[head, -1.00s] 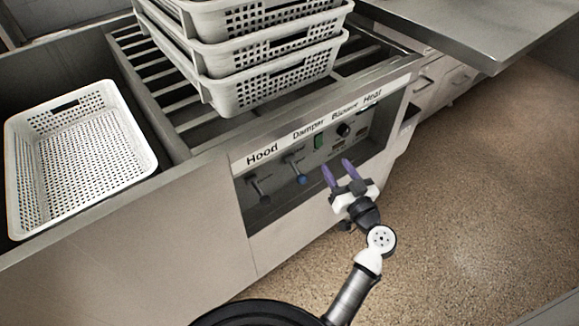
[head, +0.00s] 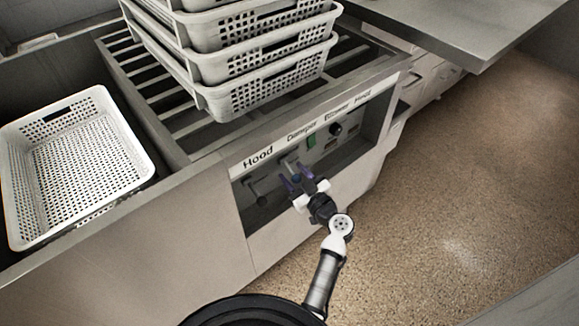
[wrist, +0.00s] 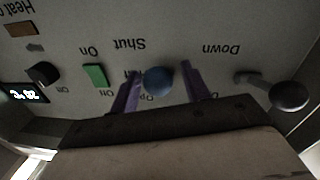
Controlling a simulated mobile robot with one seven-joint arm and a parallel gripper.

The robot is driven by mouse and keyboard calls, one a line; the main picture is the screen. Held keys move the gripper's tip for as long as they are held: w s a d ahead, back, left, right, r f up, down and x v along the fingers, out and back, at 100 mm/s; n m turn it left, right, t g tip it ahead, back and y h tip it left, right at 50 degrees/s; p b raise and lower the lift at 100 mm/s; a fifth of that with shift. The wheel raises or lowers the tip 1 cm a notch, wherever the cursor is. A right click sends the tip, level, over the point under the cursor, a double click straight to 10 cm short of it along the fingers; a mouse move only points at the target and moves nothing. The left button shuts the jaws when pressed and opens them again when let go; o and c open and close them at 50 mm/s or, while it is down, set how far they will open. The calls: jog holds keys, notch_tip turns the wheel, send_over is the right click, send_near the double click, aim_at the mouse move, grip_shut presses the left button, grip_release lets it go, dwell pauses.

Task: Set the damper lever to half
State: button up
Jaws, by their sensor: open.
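The damper lever, with a blue ball knob (wrist: 159,80), sits in the recessed panel under the "Damper" label; in the head view my gripper largely covers it. In the wrist view, the word "Shut" shows upside down above the knob. My gripper (head: 297,180) is open, with its purple fingers pointing into the panel. In the wrist view the gripper (wrist: 160,85) has one finger on each side of the blue knob, with small gaps visible. Whether either finger touches it I cannot tell. The lever's exact angle is hidden behind its knob.
The hood lever (head: 261,199), with a dark knob, is close on the left. A green switch (head: 311,141) and a black dial (head: 336,129) are on the right. The panel's lip is below. White baskets (head: 265,80) are stacked above; another basket (head: 22,232) stands left.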

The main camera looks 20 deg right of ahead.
jog(key=shift+x, duration=1.3)
grip_shut()
